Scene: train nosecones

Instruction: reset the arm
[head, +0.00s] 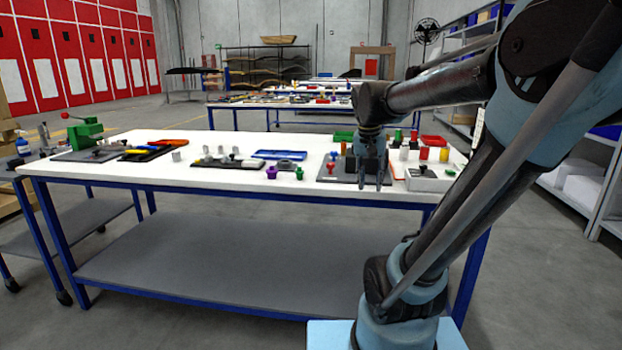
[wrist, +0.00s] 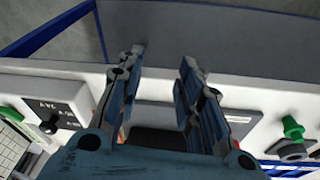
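My gripper (head: 371,184) points down over the front edge of the white workbench (head: 250,183), at the right part of the bench in the head view. In the wrist view my gripper (wrist: 163,58) has its two fingers apart, with nothing between them. The bench's front edge and the grey lower shelf show beyond the fingertips. My arm reaches in from the right side of the head view and bends down at the wrist.
A dark mat with a red piece (head: 331,168) lies left of my gripper. A white box (head: 428,178) with knobs and several coloured cylinders stand to its right. A blue tray (head: 281,155) and a green press (head: 86,133) are farther left. Floor before the bench is clear.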

